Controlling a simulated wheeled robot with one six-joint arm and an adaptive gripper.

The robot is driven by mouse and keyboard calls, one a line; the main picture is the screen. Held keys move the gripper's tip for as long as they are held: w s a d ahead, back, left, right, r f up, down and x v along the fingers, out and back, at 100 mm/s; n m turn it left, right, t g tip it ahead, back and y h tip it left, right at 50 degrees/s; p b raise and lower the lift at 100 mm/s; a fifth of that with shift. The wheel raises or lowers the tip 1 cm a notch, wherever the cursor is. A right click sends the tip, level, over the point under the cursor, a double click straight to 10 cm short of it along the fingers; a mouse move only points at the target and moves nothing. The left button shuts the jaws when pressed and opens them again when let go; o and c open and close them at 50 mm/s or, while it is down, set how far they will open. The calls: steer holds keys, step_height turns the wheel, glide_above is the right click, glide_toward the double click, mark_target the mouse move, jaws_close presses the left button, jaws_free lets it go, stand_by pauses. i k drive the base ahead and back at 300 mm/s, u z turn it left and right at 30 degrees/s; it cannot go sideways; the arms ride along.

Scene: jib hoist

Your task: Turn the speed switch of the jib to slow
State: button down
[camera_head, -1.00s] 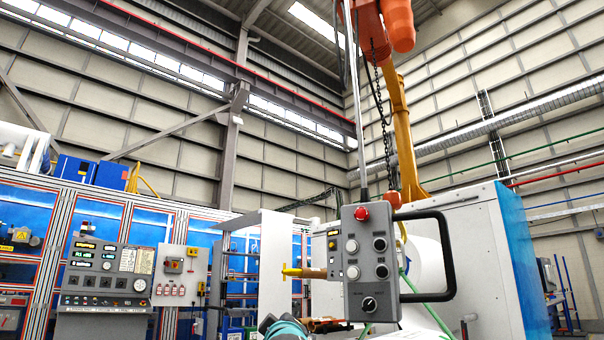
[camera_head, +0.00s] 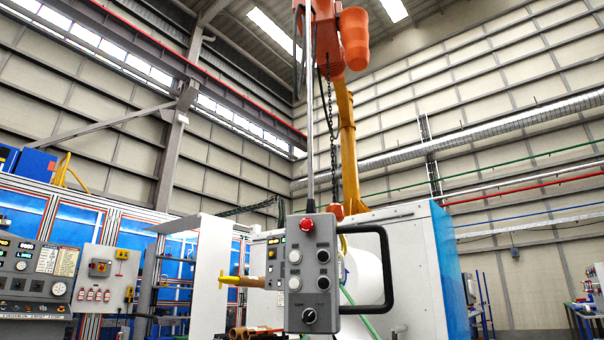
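The jib's grey control box (camera_head: 309,272) hangs upright on a pole, right of centre at the bottom of the head view. It has a red button (camera_head: 306,224) at the top, two columns of light and dark buttons, and a black handle (camera_head: 386,268) on its right side. The speed switch (camera_head: 310,316), a dark rotary knob with a light mark, sits at the bottom of the box. The mark's exact setting is too small to read. My gripper is not in view.
The orange hoist (camera_head: 325,40) and its chain (camera_head: 332,140) hang above and behind the box. A white cabinet (camera_head: 405,265) stands behind it on the right. A grey control panel (camera_head: 38,275) stands at the left. The space directly before the box looks clear.

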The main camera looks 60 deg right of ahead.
mark_target(308, 316)
steer(key=z, duration=0.55)
steer(key=k, duration=0.45)
steer(key=z, duration=1.05)
